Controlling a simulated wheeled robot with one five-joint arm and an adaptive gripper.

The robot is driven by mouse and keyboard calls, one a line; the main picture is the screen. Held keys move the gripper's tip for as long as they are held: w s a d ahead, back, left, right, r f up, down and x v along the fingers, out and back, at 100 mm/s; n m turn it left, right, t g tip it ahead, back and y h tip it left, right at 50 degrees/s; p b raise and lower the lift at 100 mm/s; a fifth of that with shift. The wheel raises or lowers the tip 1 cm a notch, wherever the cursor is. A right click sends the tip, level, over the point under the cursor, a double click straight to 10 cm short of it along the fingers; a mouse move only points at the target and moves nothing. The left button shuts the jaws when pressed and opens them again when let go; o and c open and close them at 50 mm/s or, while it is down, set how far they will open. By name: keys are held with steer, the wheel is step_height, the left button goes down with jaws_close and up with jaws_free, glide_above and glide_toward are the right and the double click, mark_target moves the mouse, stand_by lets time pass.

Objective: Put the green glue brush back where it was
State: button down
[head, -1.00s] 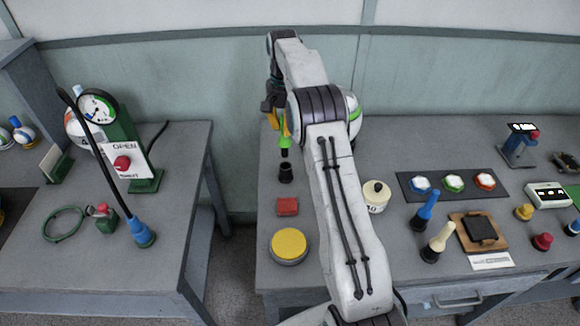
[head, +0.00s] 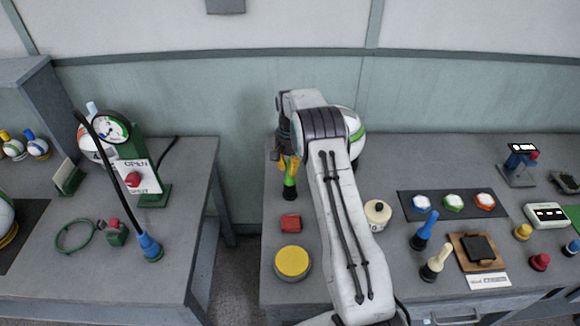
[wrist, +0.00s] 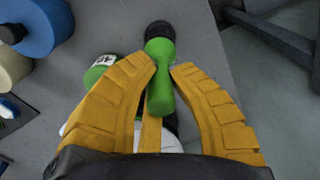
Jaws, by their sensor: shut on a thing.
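The green glue brush (head: 290,182) stands about upright at the left side of the right table. My gripper (head: 288,163) is above it, with its yellow fingers around its upper part. In the wrist view the fingers (wrist: 163,72) are shut on the green brush (wrist: 160,92). A black cup (head: 290,195) is directly under the brush; the brush's lower end appears to be in it. The cup also shows at the brush's far end in the wrist view (wrist: 158,29). The inside of the cup is hidden.
A red block (head: 291,222) and a yellow round button (head: 292,262) lie in front of the cup. A white and green ball (head: 352,135) is partly behind my arm. Blue (head: 425,229) and cream (head: 438,262) brushes stand to the right. A gap separates the two tables.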

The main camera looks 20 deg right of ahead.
steer(key=shift+f, duration=0.5)
steer(key=shift+f, duration=0.1)
steer(key=c, duration=1.2)
jaws_free()
